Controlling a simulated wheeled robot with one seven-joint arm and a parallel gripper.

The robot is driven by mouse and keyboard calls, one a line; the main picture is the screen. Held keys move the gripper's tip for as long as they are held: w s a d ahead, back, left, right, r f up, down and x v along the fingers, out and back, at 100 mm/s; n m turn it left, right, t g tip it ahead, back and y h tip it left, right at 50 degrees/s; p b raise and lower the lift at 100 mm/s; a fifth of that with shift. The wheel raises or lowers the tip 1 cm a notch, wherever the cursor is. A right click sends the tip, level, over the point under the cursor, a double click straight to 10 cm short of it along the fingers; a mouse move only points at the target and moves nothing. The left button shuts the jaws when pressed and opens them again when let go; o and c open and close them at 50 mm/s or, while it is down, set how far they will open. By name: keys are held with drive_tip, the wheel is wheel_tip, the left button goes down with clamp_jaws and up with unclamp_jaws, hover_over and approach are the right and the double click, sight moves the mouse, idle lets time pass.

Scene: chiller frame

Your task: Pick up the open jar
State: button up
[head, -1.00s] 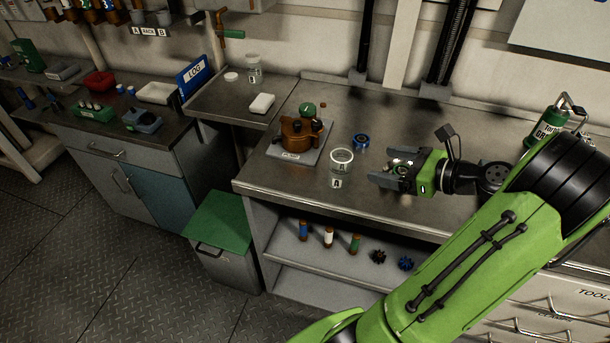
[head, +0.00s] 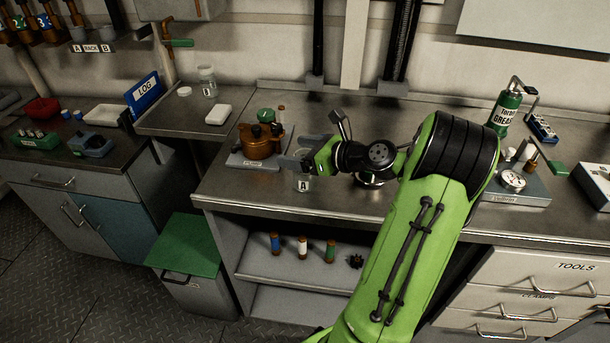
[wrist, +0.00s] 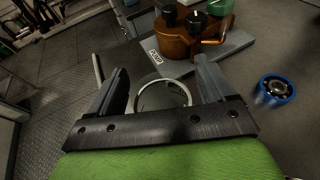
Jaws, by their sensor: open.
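A clear glass jar labelled A (head: 303,184) stands upright on the steel bench, mostly hidden behind my gripper in the head view. In the wrist view its round open rim (wrist: 164,81) shows between my fingers, and I see no lid on it. My gripper (head: 296,153) is open, with its fingers reaching left around or just above the jar. In the wrist view my gripper (wrist: 160,68) has one finger on each side of the rim, with gaps. Whether a finger touches the glass I cannot tell. A second clear jar (head: 207,82) stands on the side bench at the back left.
A brown pump (head: 258,145) on a grey plate stands just beyond the jar. A blue-ringed bearing (wrist: 275,89) lies to the right in the wrist view. A white lid (head: 184,91) and white block (head: 218,114) lie near the second jar. The bench's front edge is close.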

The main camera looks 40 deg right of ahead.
drive_tip(key=shift+r, duration=0.1)
drive_tip(key=c, duration=1.3)
wheel_tip(320, 180, up, 10)
drive_tip(key=p, duration=0.5)
drive_tip(key=shift+c, duration=0.2)
